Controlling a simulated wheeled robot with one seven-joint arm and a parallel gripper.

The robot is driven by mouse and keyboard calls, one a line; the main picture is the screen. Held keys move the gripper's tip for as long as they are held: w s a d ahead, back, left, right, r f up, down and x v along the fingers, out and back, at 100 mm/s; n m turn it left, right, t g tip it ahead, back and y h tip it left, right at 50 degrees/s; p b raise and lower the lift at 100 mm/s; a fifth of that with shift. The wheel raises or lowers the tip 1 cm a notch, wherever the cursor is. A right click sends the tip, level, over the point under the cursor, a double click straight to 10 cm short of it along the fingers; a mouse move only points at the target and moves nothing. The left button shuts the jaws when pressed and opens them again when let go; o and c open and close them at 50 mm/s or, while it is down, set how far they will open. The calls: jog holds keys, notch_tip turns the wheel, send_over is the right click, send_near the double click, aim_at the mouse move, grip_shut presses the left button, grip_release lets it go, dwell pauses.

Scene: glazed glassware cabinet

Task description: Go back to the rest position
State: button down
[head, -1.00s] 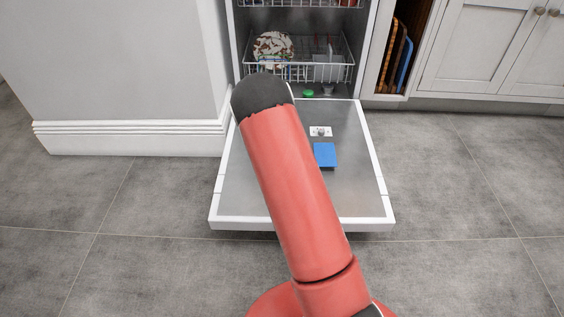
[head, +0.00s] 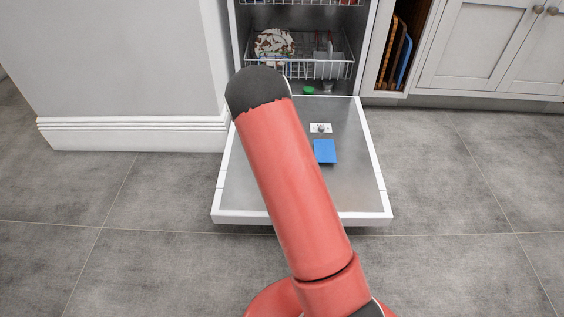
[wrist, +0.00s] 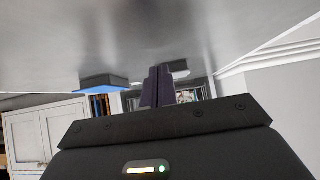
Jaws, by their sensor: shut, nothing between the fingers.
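My gripper (wrist: 157,88) shows in the wrist view with its two dark fingers together and nothing between them. In the head view my raised red arm hides it. The wrist picture is upside down: the grey inner face of the open door (head: 350,190) fills its top (wrist: 150,35). A blue block (head: 325,151) lies on the door and also shows in the wrist view (wrist: 103,83), apart from the fingers.
The open dishwasher holds a wire rack (head: 300,68) with a patterned bowl (head: 273,44). A green item (head: 308,90) lies below it. A wall (head: 120,70) stands left, cabinets (head: 485,45) right. Boards (head: 400,55) stand in a slot. The floor (head: 470,200) beside the door is clear.

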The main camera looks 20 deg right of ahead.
jog(key=shift+s+a+f, duration=0.15)
jog(key=shift+s+a, duration=0.1)
jog(key=shift+s, duration=0.3)
jog(key=s+a+r+n+g+y+p, duration=0.1)
jog(key=s+a+r+y+p, duration=0.15)
jog(key=r, duration=1.15)
jog(key=s+a+r+y+p, duration=0.1)
jog(key=s+a+r+p, duration=0.3)
jog(key=r, duration=1)
jog(key=s+a+r+n+g+p, duration=0.1)
jog(key=s+r+p, duration=0.1)
jog(key=s+r, duration=0.6)
jog(key=s+a+r+n+g+p, duration=0.1)
jog(key=s+r+n+p, duration=0.1)
jog(key=s+r, duration=0.7)
jog(key=s, duration=0.4)
jog(key=shift+s+a+r+n+p, duration=0.15)
jog(key=shift+s+n+p, duration=0.15)
jog(key=shift+s+p, duration=0.1)
jog(key=c, duration=2.1)
grip_release()
jog(key=shift+w, duration=0.1)
